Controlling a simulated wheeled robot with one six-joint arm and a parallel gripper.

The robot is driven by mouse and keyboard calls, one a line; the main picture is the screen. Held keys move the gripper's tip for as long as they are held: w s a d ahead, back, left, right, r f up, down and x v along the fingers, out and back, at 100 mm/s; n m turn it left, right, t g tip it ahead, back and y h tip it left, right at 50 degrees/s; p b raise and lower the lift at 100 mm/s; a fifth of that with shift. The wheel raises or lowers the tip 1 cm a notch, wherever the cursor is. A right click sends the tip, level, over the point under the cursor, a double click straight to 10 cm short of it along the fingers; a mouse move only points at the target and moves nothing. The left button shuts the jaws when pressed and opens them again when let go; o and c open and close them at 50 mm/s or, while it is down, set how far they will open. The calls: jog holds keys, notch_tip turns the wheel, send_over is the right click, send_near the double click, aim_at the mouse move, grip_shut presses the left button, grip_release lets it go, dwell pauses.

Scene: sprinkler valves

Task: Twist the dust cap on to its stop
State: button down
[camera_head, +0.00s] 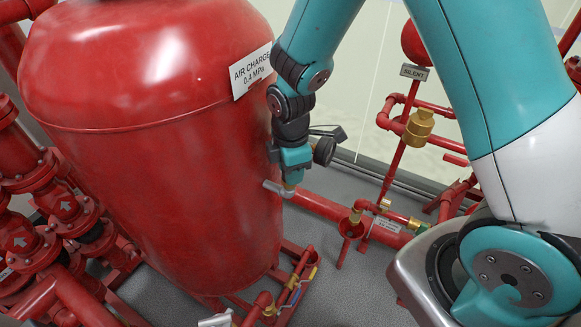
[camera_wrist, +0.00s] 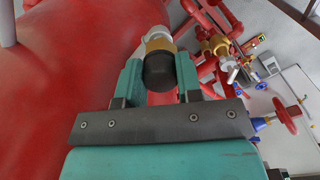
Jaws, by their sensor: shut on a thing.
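The dust cap (camera_wrist: 159,70) is a dark, round cap seated against a brass fitting (camera_wrist: 158,42) in the wrist view. My gripper (camera_wrist: 159,78) is shut on the cap, with one teal finger on each side of it. In the head view my gripper (camera_head: 290,178) is at the right side of the big red tank, by a short silver pipe stub (camera_head: 277,188). The cap is hidden there behind the gripper. I cannot tell how far the cap is turned on its thread.
The red tank (camera_head: 150,130) with a white "AIR CHARGE 0.4 MPa" label (camera_head: 251,70) stands close to my arm. Red pipes with brass valves (camera_head: 419,126) rise at the right. More red pipework (camera_head: 65,205) crowds the left. Grey floor (camera_head: 350,285) shows at the bottom.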

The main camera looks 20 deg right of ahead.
jog(key=shift+m, duration=0.7)
jog(key=m, duration=0.3)
jog(key=shift+m, duration=1.1)
jog(key=shift+m+p, duration=0.3)
jog(key=shift+m, duration=0.4)
jog(key=m, duration=0.4)
jog(key=shift+a+m, duration=0.1)
jog(key=shift+m, duration=0.2)
jog(key=c, duration=0.7)
grip_release()
jog(key=shift+s, duration=0.1)
